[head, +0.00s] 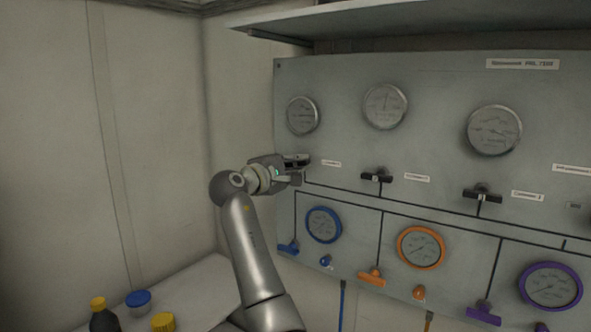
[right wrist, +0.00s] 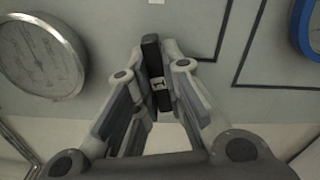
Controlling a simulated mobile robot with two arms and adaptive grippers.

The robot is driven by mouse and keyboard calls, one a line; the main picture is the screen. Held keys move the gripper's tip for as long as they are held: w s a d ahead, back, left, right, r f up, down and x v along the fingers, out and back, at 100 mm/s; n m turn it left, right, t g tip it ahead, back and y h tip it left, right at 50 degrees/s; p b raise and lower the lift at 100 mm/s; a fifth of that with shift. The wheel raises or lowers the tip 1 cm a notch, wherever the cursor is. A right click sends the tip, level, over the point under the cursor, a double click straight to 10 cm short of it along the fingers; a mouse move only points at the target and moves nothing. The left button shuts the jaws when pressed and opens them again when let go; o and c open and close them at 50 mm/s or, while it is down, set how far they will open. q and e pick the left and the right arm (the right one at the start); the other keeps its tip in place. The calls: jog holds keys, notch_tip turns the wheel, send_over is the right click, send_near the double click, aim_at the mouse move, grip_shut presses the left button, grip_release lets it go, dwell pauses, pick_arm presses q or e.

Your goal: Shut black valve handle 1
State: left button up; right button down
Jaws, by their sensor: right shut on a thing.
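The leftmost black valve handle (right wrist: 150,52) sits between the fingers of my right gripper (right wrist: 158,72) in the right wrist view. My right gripper also shows in the head view (head: 303,168), at the left edge of the panel below the first grey gauge (head: 302,115). It is shut on this handle, with the fingers on either side of the bar. In the head view the fingers hide most of the handle. It lies about level, like the other two black handles (head: 377,176) (head: 482,195). My left gripper is not in view.
Blue (head: 288,247), orange (head: 371,276) and purple (head: 483,315) handles sit lower on the panel, by coloured gauges. A shelf (head: 420,22) juts out above. A dark bottle (head: 104,318) and blue (head: 138,300) and yellow (head: 163,322) lidded containers stand at lower left.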

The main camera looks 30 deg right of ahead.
jog(key=shift+m+b, duration=0.4)
jog(key=shift+m, duration=1.2)
jog(key=c, duration=1.5)
grip_release()
jog(key=v, duration=1.2)
jog(key=shift+f, duration=0.15)
